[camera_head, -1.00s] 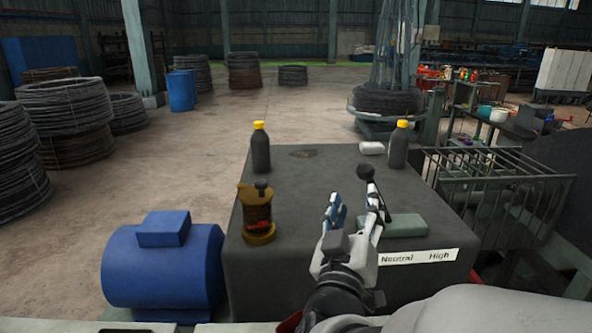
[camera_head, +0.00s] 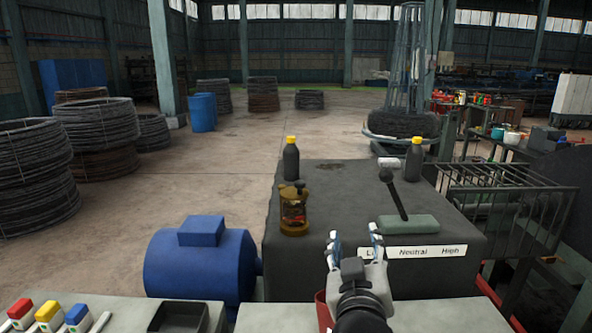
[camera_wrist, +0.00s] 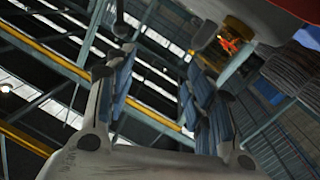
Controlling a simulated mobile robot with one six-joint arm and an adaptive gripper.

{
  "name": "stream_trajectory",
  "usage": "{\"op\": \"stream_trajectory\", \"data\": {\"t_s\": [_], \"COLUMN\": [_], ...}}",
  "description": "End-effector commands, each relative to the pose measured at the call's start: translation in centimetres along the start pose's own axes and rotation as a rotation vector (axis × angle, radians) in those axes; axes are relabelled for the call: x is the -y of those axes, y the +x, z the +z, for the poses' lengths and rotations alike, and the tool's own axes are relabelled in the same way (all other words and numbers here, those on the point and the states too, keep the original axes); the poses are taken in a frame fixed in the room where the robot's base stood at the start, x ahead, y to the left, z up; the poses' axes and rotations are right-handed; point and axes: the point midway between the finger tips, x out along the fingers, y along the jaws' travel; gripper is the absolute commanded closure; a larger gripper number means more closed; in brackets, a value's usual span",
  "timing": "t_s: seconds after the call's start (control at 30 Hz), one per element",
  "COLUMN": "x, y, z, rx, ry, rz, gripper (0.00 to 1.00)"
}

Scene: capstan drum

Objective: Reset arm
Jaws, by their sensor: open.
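My gripper (camera_head: 355,239) is open and empty in the head view, in front of the dark machine housing (camera_head: 350,182) and left of its label strip. The gear lever (camera_head: 395,194), with a round black knob, leans up to the left from its green base (camera_head: 408,224). The gripper is apart from the lever. The label strip (camera_head: 427,252) reads "Neutral" and "High", with its left word partly hidden. In the wrist view my open fingers (camera_wrist: 155,95) have nothing between them, with the roof behind.
A brown lantern-like object (camera_head: 294,212) and two dark bottles with yellow caps (camera_head: 291,160) (camera_head: 413,160) stand on the housing. A blue motor (camera_head: 200,262) is at left. Red, yellow and blue buttons (camera_head: 48,312) are at front left. A metal cage (camera_head: 505,200) is at right.

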Motion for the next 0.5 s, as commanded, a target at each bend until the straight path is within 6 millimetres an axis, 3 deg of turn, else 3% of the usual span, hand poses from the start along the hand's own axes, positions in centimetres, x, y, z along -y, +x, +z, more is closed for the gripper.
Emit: {"op": "stream_trajectory", "data": {"t_s": [0.17, 0.27, 0.5], "x": [1.6, 2.7, 2.8], "y": [-1.4, -3.3, -10.9], "z": [0.8, 2.0, 6.9], "rx": [0.103, 0.208, 0.562], "ry": [0.083, 0.129, 0.182], "rz": [-0.155, -0.261, -0.418], "gripper": [0.51, 0.51, 0.51]}}
